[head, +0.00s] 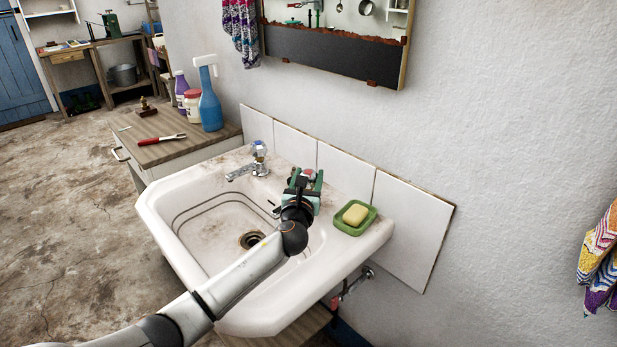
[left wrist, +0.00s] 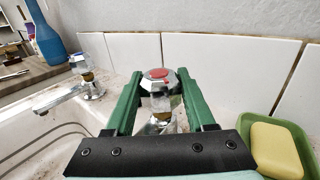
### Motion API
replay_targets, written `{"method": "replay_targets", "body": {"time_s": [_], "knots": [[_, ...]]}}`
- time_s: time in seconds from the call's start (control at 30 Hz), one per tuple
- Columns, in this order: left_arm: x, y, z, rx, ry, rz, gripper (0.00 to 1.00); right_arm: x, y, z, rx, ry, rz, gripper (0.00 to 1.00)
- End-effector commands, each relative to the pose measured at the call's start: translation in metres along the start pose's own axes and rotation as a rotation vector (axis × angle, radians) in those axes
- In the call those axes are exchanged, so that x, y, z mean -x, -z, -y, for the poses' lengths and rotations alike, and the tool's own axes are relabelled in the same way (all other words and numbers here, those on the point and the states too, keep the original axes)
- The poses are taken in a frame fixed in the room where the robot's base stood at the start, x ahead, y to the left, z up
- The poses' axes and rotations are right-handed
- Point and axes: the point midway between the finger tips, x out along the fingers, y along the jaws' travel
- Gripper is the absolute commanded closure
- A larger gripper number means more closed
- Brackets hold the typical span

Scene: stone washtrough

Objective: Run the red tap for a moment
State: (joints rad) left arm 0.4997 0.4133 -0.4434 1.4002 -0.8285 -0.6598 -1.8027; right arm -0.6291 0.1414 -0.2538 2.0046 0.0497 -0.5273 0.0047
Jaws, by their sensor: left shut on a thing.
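The red tap (head: 308,172) stands at the back right of the white basin (head: 165,213), mostly hidden by my gripper in the head view. In the left wrist view the tap's faceted clear handle with a red cap (left wrist: 158,76) is between the two green fingers. My left gripper (head: 304,180) is shut on this handle, and its fingers also show in the left wrist view (left wrist: 158,92). No water shows in the basin, but the red tap's spout is largely hidden. My right gripper is not in view.
A blue-capped tap (head: 259,152) stands to the left on the basin's back ledge. A green dish (head: 347,229) with yellow soap (head: 355,215) sits close to the right of my gripper. White tiles (head: 345,172) stand behind. A counter (head: 140,128) holds a blue spray bottle (head: 210,105).

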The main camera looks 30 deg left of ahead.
Motion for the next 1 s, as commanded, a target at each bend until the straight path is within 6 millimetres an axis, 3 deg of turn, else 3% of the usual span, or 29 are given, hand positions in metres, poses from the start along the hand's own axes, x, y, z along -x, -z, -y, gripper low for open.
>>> {"method": "replay_targets", "body": {"time_s": [0.03,0.3,0.67,1.0], "knots": [[0.0001,0.0002,0.0001,0.0,0.0,0.0,0.71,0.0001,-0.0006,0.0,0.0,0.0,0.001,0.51],[0.0002,0.0003,0.0001,0.0,0.0,0.0,1.0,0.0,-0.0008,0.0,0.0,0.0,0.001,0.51],[0.0003,-0.0008,-0.0009,-0.004,0.064,0.0,1.0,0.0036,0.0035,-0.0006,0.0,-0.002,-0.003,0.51],[-0.0003,0.002,-0.0026,-0.008,0.317,-0.001,1.0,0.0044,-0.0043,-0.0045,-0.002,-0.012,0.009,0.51]]}}
